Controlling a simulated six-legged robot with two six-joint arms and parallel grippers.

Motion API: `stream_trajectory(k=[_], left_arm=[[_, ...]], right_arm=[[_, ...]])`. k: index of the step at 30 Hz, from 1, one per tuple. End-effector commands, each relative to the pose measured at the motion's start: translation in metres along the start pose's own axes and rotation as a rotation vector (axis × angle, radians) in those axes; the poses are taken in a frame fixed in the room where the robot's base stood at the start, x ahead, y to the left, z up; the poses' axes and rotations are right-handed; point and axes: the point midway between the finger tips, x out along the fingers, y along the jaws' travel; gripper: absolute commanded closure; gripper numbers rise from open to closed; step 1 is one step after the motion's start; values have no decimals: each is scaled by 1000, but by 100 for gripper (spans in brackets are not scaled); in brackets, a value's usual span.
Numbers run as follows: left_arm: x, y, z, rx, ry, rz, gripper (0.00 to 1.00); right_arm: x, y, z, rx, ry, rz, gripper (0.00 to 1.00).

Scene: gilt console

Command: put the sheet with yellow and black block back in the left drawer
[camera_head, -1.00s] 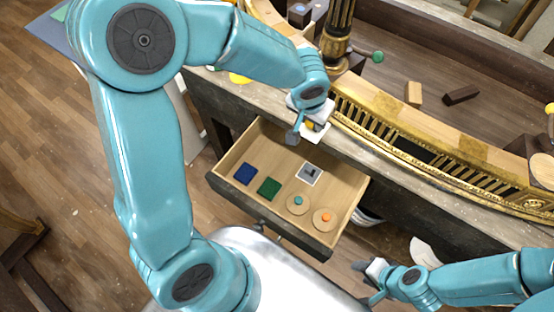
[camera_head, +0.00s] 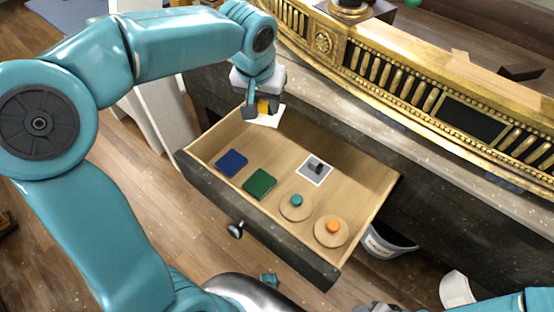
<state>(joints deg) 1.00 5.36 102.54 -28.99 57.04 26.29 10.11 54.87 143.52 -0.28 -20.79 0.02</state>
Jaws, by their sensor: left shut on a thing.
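The white sheet with the yellow and black block (camera_head: 268,116) is in my left gripper (camera_head: 258,108), over the back left corner of the open drawer (camera_head: 285,148). The gripper is shut on the block; its fingers hide part of it, and only some yellow and the sheet's white edge show. I cannot tell whether the sheet touches the drawer.
The drawer holds a blue square (camera_head: 231,163), a green square (camera_head: 260,184), a white sheet with a grey block (camera_head: 315,168), a disc with a teal knob (camera_head: 295,207) and a disc with an orange knob (camera_head: 331,231). The gilt rail (camera_head: 400,88) runs behind. A bucket (camera_head: 388,242) stands below right.

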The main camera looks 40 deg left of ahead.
Motion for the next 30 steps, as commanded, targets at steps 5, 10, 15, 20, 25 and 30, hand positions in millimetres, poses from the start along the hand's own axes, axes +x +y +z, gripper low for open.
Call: stream_trajectory(k=[5, 10, 15, 20, 25, 30], left_arm=[[25, -3, 8, -7, -3, -3, 88], [73, -2, 24, -8, -6, -4, 88], [116, -1, 37, -7, -4, -4, 88], [135, 0, 43, -9, -1, -3, 88], [142, 6, 29, -8, 1, -2, 88], [154, 16, 9, -8, -2, -3, 88]], right_arm=[[14, 5, -1, -1, 1, 0, 57], [28, 10, -1, -1, 1, 0, 57], [39, 14, -1, -1, 1, 0, 57], [43, 16, -1, -1, 0, 0, 57], [42, 15, -1, -1, 0, 0, 57], [44, 16, -1, -1, 1, 0, 57]])
